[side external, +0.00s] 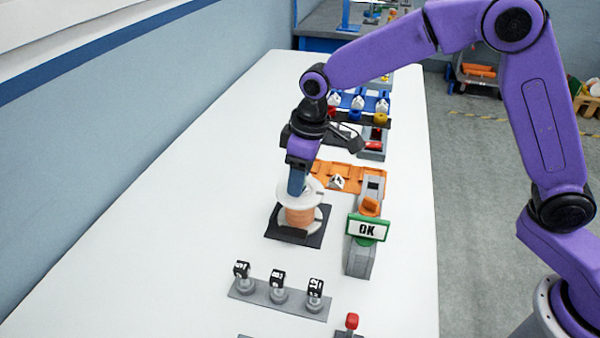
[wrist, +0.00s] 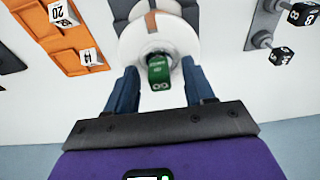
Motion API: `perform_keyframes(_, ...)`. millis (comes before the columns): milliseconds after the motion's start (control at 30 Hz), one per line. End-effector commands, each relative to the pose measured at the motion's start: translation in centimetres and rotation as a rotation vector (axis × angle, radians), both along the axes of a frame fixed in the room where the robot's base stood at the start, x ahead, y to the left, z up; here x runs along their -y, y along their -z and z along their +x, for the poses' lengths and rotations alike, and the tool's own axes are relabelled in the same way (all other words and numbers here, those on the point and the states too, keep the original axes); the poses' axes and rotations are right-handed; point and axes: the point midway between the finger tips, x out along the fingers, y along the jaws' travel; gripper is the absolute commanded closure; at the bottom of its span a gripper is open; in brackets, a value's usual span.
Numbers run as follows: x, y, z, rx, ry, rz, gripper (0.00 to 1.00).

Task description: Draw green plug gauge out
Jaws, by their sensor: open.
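The green plug gauge (wrist: 158,69) shows in the wrist view at the bore of a white-flanged spool. In the side view I cannot make it out, as the gripper and spool hide it. The spool (side external: 299,216) has an orange winding and stands on a dark base plate (side external: 276,233). My gripper (side external: 297,188) is directly above the spool, pointing down. In the wrist view my gripper (wrist: 160,75) is open, with one blue finger on each side of the green plug gauge.
An orange rack (side external: 330,176) with black-and-white tags lies behind the spool. A grey stand with a green-framed OK sign (side external: 367,228) is close on the right. A grey rail (side external: 280,297) with black-headed gauges lies in front. The table's left side is clear.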

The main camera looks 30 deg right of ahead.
Motion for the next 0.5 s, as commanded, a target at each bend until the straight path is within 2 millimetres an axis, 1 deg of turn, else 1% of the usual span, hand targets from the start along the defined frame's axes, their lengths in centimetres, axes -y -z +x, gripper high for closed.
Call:
perform_keyframes(33,0.0,-0.01,0.0,0.0,0.0,0.0,0.47)
perform_keyframes(67,0.0,-0.02,0.0,0.0,0.0,0.0,0.53)
perform_keyframes(100,0.0,-0.02,0.0,0.0,0.0,0.0,0.66)
perform_keyframes(167,0.0,-0.03,0.0,0.0,0.0,0.0,0.86)
perform_keyframes(200,0.0,-0.03,0.0,0.0,0.0,0.0,0.99)
perform_keyframes(500,-0.01,-0.2,0.01,0.001,0.0,0.001,1.0)
